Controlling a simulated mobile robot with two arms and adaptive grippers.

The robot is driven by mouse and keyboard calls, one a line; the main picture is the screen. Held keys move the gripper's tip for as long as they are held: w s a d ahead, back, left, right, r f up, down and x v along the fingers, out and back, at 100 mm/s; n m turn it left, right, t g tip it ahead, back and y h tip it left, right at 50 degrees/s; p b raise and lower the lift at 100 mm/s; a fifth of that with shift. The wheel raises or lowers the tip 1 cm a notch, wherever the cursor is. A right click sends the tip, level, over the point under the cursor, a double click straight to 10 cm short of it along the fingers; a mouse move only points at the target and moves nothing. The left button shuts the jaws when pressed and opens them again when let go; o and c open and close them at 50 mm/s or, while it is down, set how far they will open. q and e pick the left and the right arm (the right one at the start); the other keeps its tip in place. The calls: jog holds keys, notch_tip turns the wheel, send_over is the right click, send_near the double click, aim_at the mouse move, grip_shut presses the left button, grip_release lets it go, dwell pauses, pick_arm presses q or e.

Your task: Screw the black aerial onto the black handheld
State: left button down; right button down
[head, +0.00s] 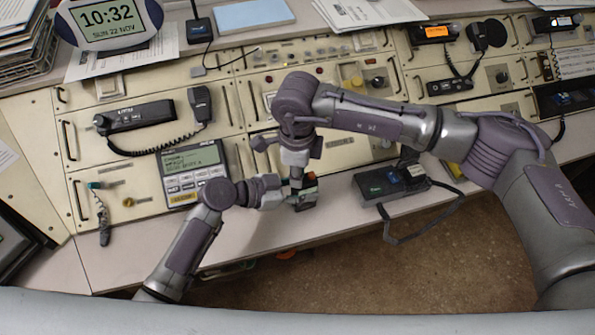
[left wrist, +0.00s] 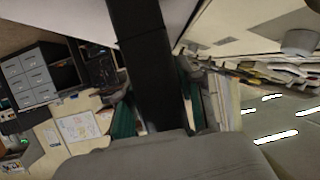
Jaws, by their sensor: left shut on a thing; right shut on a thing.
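The black handheld (head: 307,199) is a small dark body at the console's front edge in the head view, partly covered by my grippers. My left gripper (head: 284,194) comes in from the left and is shut on it. My right gripper (head: 296,172) reaches down from above, shut on a thin dark piece that appears to be the black aerial (head: 296,184). The aerial is mostly hidden, and I cannot tell whether it touches the handheld. In the left wrist view a broad black bar runs up from the bottom middle; I cannot tell which part it is.
A charger-like black unit (head: 391,182) with a looping cable stands right of the grippers on the front ledge. A display unit (head: 192,172) and a radio (head: 136,117) with a corded microphone (head: 200,104) are on the left. The ledge (head: 342,206) between is clear.

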jog(key=shift+m, duration=0.9)
jog(key=c, duration=1.1)
grip_release()
jog(key=shift+r, duration=2.25)
jog(key=shift+c, duration=0.4)
notch_tip(320, 180, up, 4)
jog(key=n, duration=0.2)
jog(key=shift+f+n, duration=0.25)
jog(key=shift+n, duration=0.05)
